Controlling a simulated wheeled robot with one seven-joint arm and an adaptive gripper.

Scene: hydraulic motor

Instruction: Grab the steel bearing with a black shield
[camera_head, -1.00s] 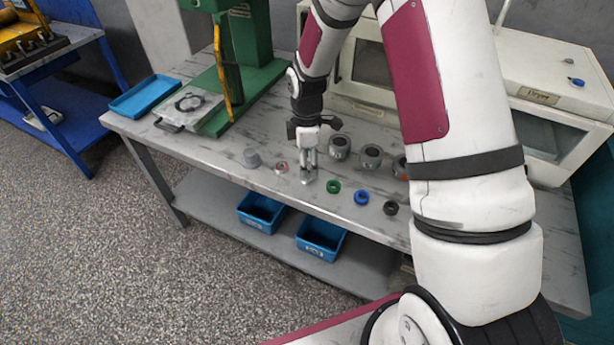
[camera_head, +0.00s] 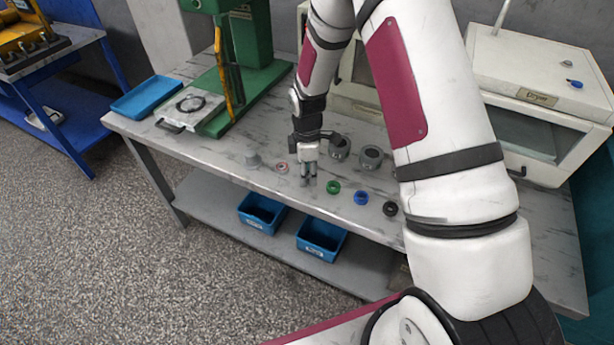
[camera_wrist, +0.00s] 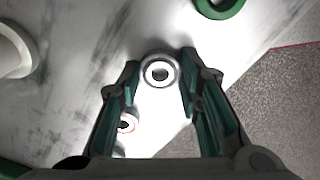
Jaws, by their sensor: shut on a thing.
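My gripper (camera_head: 308,181) points down over the front part of the marble-look bench, shut. In the wrist view, a small steel ring-shaped bearing (camera_wrist: 147,75) sits between the fingertips of my gripper (camera_wrist: 160,80). It has a bright metal rim, a pale inner ring and a dark centre; a black shield is not clear. In the head view the fingers mostly hide it. I cannot tell whether it touches the bench. A separate black ring (camera_head: 390,208) lies farther right on the bench.
A red-and-white ring (camera_head: 282,167) and grey stepped part (camera_head: 253,159) lie left of my gripper. Green (camera_head: 333,187) and blue (camera_head: 361,198) rings lie right. Grey housings (camera_head: 371,157) stand behind. Blue bins (camera_head: 321,239) sit on the lower shelf; a green press (camera_head: 245,50) stands left.

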